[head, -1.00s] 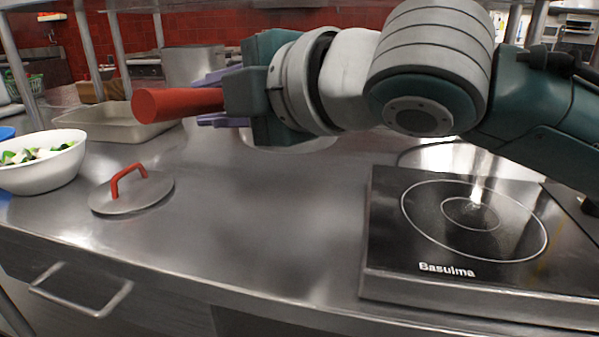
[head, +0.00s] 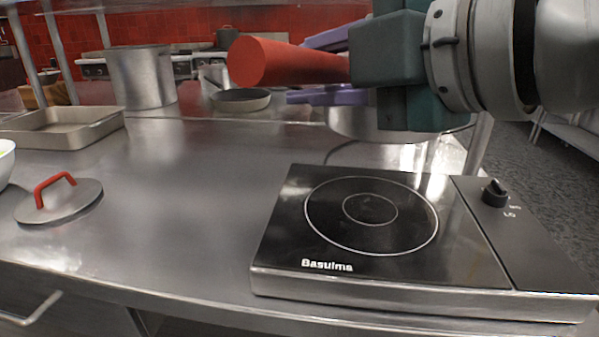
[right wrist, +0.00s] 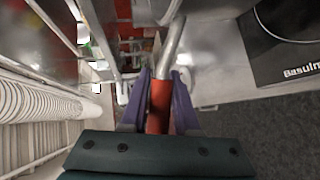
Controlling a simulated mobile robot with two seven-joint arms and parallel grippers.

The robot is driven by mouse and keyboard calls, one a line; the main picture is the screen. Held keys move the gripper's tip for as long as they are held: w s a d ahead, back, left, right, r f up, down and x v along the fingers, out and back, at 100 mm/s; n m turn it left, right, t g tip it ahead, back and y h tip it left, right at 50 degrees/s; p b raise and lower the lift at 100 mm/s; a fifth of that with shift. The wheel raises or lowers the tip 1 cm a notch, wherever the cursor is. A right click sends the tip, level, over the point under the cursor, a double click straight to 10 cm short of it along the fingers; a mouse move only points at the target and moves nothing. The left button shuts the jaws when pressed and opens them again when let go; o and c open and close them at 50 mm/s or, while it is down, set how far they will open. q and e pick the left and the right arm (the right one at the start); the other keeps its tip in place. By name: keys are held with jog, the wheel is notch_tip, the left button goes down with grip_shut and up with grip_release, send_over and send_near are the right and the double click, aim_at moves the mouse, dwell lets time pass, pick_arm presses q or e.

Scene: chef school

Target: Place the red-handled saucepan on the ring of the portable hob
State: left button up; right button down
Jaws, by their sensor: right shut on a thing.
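The saucepan's red handle (head: 285,62) points left in the head view, held between the purple fingers of my right gripper (head: 326,68). The saucepan's metal body (head: 350,124) shows below and behind the gripper, mostly hidden by it. It is in the air above the far edge of the portable hob (head: 275,232). The hob's ring (head: 370,209) is bare. In the right wrist view the fingers (right wrist: 160,90) close on the red handle (right wrist: 159,108), and the metal stem runs up from it. My left gripper is not in view.
A lid with a red handle (head: 62,203) lies on the counter at left, near a metal tray (head: 60,140). A large pot (head: 143,78) and a frying pan (head: 240,100) stand behind. The hob's knob (head: 495,192) is at right.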

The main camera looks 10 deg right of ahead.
jog(key=shift+f+b, duration=1.45)
jog(key=shift+f, duration=5)
jog(key=c, duration=0.7)
grip_release()
jog(key=shift+o, duration=0.2)
jog(key=shift+d, duration=0.1)
